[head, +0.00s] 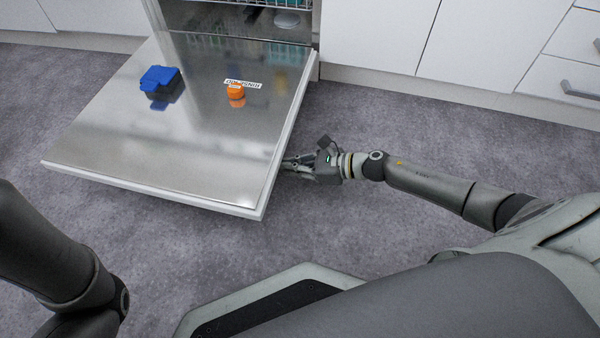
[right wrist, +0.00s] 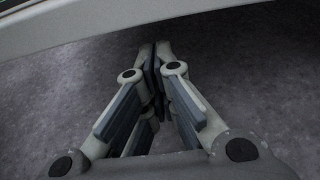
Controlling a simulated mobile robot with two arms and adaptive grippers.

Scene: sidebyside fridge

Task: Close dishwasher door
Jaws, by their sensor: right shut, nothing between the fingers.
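The dishwasher door (head: 200,135) is folded down wide open, its shiny metal inner face up, in the head view. A blue piece (head: 160,79) and an orange piece (head: 236,89) sit on that face. My right gripper (head: 288,162) is at the door's right edge, low beside it, with its fingertips partly hidden by the edge. In the right wrist view its fingers (right wrist: 155,52) are shut with nothing between them, and the pale door edge (right wrist: 110,32) crosses above the tips. Whether they touch the door I cannot tell. My left gripper is out of view; only my left arm shows.
The dishwasher opening with a rack (head: 290,4) is at the top. White cabinets (head: 380,35) stand to its right, with a drawer handle (head: 580,92) at the far right. Grey floor (head: 450,130) is clear around the door.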

